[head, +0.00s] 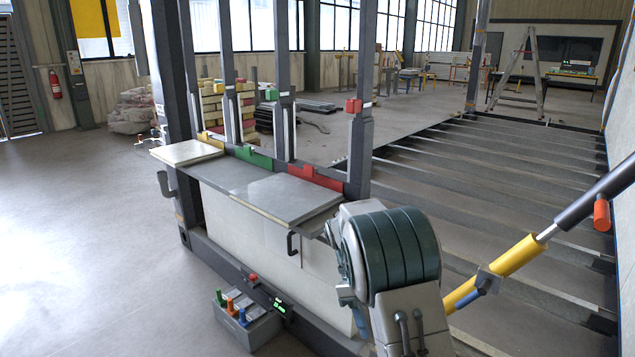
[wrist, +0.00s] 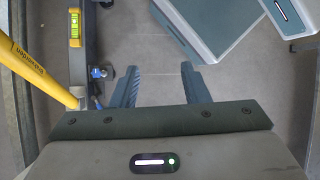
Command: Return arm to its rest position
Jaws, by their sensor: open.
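My gripper (wrist: 158,82) shows in the wrist view with its two blue-grey fingers spread wide. Nothing is between them but bare grey floor below. In the head view my arm, with its dark green ribbed joint, is folded close in front of the camera at the lower middle. My gripper cannot be made out clearly there, as the arm hides most of it.
A bench frame with grey top plates (head: 285,197) stands just left of my arm. A yellow strut (head: 508,262) slants up close at the right; a yellow bar (wrist: 35,70) flanks the gripper's left. Floor at left is clear.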

